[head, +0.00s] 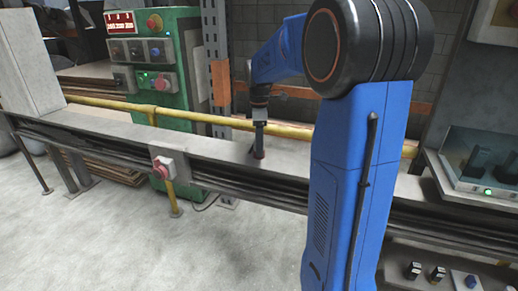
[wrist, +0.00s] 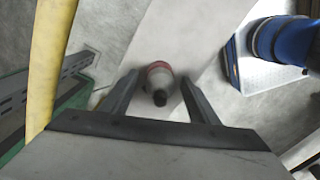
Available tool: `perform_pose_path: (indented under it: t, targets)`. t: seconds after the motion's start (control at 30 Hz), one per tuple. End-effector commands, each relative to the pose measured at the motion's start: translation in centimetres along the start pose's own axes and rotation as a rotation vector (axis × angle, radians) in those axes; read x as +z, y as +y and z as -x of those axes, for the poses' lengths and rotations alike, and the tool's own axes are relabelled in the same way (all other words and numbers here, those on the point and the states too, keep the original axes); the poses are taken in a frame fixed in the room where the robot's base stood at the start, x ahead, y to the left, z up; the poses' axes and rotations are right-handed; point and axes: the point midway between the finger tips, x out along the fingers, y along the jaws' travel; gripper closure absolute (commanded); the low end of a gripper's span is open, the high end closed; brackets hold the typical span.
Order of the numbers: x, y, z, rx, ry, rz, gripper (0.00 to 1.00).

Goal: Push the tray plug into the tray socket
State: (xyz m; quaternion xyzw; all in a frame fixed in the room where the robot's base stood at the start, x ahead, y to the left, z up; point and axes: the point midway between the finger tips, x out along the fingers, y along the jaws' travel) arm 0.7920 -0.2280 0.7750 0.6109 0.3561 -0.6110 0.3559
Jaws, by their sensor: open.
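My gripper (head: 259,153) hangs, pointing down, over the grey beam in the head view. In the wrist view my gripper (wrist: 160,79) is open, with a gap on each side of a small pale cylinder (wrist: 158,69) that has a red band and a dark tip. I cannot tell what this cylinder is. At the bottom right of the head view, several small dark pieces, one of them a blue-topped piece (head: 472,282), stand on a pale surface. I cannot tell which of these, if any, is the tray plug or the tray socket.
The grey beam (head: 110,131) runs across the head view, with a yellow pipe (head: 200,117) along its back. A red-knobbed box (head: 163,167) sits on its front. A green control cabinet (head: 165,60) stands behind. A clear-sided case (head: 480,165) is at right. Concrete floor (head: 120,240) is open in front.

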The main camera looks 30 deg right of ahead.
Motion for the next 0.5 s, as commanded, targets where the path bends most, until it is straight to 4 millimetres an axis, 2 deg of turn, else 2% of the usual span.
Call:
perform_pose_path:
  t: [0.1,0.2,0.5]
  targets:
    - [0.0,0.0,-1.4,-0.001,0.000,0.000,0.45]
    - [0.0,0.0,-2.0,-0.001,0.000,0.000,0.45]
    - [0.0,0.0,-2.1,0.000,0.000,0.000,0.45]
